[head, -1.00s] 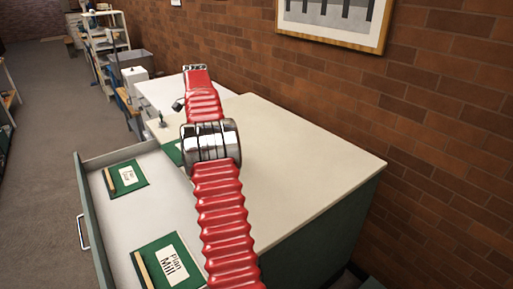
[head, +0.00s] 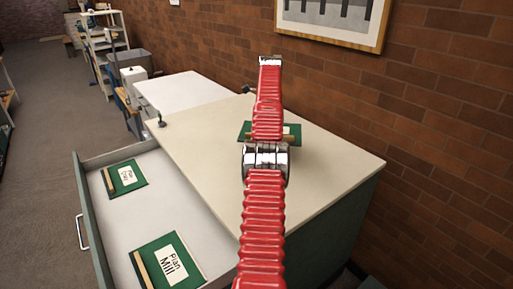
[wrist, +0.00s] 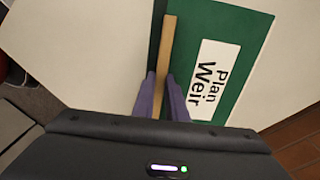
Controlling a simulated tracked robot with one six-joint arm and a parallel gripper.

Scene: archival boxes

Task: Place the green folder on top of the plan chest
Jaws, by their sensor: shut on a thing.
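The green folder (head: 243,128), partly hidden behind my red arm, is over the cream top of the plan chest (head: 200,145). In the wrist view the folder (wrist: 220,25) carries a white label reading "Plan Weir" and a wooden strip along one edge. The purple fingers of my gripper (wrist: 161,85) are shut on that strip. My gripper is hidden by my arm in the head view. I cannot tell whether the folder touches the chest top or hangs just above it.
An open drawer (head: 88,200) at the left of the chest holds two more green folders, one labelled "Plan Mill" (head: 172,262). A small dark fitting (head: 162,122) stands near the chest's left edge. A brick wall (head: 440,130) runs along the right. Much of the chest top is bare.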

